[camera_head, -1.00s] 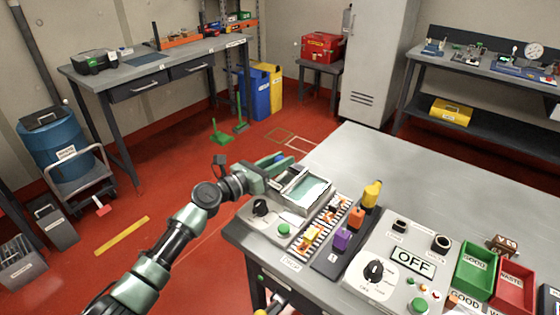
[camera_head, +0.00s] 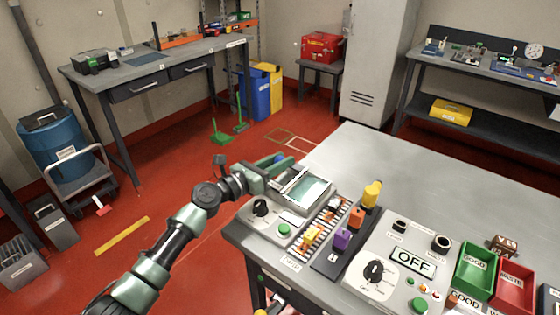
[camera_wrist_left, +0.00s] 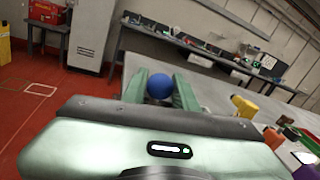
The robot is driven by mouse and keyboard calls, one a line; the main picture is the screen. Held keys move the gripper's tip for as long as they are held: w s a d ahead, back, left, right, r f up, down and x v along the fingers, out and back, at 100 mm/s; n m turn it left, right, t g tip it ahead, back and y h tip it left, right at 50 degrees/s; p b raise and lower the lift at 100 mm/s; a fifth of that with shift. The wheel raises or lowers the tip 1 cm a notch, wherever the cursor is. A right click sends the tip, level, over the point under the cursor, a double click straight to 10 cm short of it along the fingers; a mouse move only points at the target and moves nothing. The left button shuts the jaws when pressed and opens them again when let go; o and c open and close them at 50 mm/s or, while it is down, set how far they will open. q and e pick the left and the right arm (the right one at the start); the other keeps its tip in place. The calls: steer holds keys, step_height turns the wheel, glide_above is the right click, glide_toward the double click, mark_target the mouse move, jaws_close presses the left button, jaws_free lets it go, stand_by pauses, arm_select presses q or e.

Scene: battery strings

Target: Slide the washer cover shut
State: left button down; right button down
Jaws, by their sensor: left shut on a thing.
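The washer (camera_head: 261,227) is the grey unit with a black dial and green button at the table's left end. Its open top shows a pale teal basin (camera_head: 312,188). A grey cover (camera_head: 286,181) lies over the left part of that opening. My left gripper (camera_head: 277,161) reaches in from the left at the washer's back side, shut on a blue ball knob. In the left wrist view the blue knob (camera_wrist_left: 159,86) sits between the two green fingers. The join between knob and cover is hidden.
Right of the washer are a striped strip (camera_head: 317,233) with small coloured parts, a dark rack with coloured pieces, and a control panel (camera_head: 385,270) reading OFF. Green (camera_head: 475,263) and red bins stand further right. The back of the table (camera_head: 400,170) is clear.

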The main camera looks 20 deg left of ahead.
arm_select(q)
steer(key=shift+s+d+r+p, duration=0.15)
steer(key=shift+d+p, duration=0.15)
steer(key=shift+p, duration=0.05)
steer(key=d+p, duration=0.1)
steer(key=d, duration=0.1)
steer(key=s+d+p, duration=0.1)
steer(key=d+p, duration=0.1)
steer(key=s+d+p, duration=0.1)
steer(key=d, duration=0.2)
steer(key=shift+s+p, duration=0.25)
steer(key=shift+p, duration=0.15)
steer(key=shift+d, duration=0.1)
steer(key=shift+f, duration=0.2)
steer(key=c, duration=1.1)
jaws_free()
steer(key=shift+s+d, duration=0.1)
